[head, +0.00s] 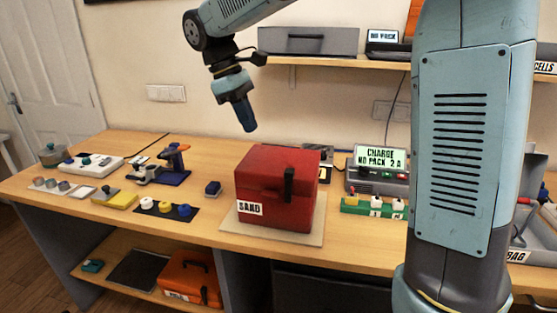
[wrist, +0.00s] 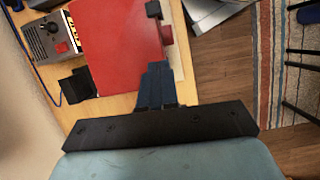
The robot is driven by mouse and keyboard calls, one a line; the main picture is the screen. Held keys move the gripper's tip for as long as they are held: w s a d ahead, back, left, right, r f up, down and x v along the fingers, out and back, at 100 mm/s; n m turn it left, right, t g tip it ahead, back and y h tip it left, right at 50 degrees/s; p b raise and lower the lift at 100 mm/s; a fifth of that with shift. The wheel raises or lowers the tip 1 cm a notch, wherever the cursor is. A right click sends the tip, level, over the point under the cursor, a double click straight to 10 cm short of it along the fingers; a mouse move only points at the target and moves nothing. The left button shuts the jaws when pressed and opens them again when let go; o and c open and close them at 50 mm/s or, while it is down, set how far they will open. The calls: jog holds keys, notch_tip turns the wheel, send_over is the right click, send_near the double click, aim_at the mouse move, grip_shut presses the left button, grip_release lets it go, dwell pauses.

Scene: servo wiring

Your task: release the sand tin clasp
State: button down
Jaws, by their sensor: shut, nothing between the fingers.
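The sand tin (head: 262,193) is a red box with a closed lid and a white SAND label, standing on a pale board (head: 313,226). Its black clasp (head: 289,184) is upright on the front face, across the lid seam. My gripper (head: 250,129) is in the air above and behind the tin's left side, pointing down, with its blue fingers together and empty. In the wrist view the fingers (wrist: 156,70) overlap the red lid (wrist: 112,38). A dark part (wrist: 153,9) at the lid's edge there may be the clasp.
The charger (head: 378,176) and a green block with white pieces (head: 372,207) stand right of the tin. A shelf (head: 345,59) hangs behind. The table front is clear.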

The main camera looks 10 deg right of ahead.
jog(key=shift+w+a+f+n, duration=0.15)
jog(key=shift+w+a+n, duration=0.15)
jog(key=shift+a, duration=0.3)
jog(key=shift+d+f, duration=0.1)
send_near(289, 186)
jog(key=f, duration=0.1)
jog(key=w+f, duration=0.1)
jog(key=a+f, duration=0.1)
jog(key=shift+w, duration=0.3)
jog(key=shift+s+d+f, duration=0.1)
jog(key=shift+s+d, duration=0.1)
jog(key=shift+d, duration=0.5)
